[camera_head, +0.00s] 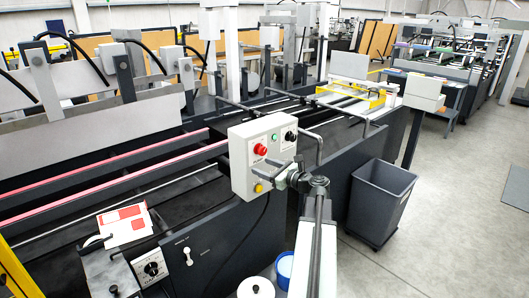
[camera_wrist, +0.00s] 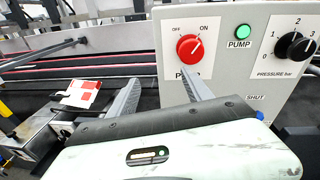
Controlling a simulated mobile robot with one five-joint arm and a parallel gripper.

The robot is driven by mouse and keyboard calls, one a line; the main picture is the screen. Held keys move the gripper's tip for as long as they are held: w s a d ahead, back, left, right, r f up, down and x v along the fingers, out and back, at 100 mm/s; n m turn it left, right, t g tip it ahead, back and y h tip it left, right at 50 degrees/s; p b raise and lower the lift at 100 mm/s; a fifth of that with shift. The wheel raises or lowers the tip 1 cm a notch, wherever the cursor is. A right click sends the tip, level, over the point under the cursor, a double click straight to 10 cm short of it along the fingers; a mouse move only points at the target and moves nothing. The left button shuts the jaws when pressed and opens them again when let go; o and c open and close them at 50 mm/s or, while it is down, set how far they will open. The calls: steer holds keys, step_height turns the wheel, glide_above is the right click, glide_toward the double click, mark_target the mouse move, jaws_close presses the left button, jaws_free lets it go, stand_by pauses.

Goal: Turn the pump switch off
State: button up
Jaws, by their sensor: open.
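The pump switch is a red round knob (camera_wrist: 189,48) on a light grey control box (camera_wrist: 228,75), with OFF at its upper left and ON at its upper right. Its white mark points up and right, toward ON. A green lamp (camera_wrist: 242,31) labelled PUMP is beside it and looks lit. In the head view the red knob (camera_head: 260,149) is on the box's front. My gripper (camera_wrist: 162,78) is open and empty in front of the box, below the knob. Its right finger overlaps the label under the knob; contact cannot be told.
A black pressure knob (camera_wrist: 295,46) is right of the lamp. A yellow button (camera_head: 259,188) is low on the box. A dark grey bin (camera_head: 380,200) stands on the floor at right. The machine bed with red rails (camera_head: 120,168) extends left. Floor is free beyond the bin.

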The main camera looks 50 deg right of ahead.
mark_target(264, 152)
steer(key=s+d+r+m+t+h, duration=0.1)
steer(key=s+d+r+m+h, duration=0.15)
steer(key=d, duration=0.25)
steer(key=shift+y, duration=0.55)
steer(key=w, duration=0.7)
steer(key=shift+w+d+f, duration=0.1)
steer(key=shift+f, duration=0.05)
jaws_close()
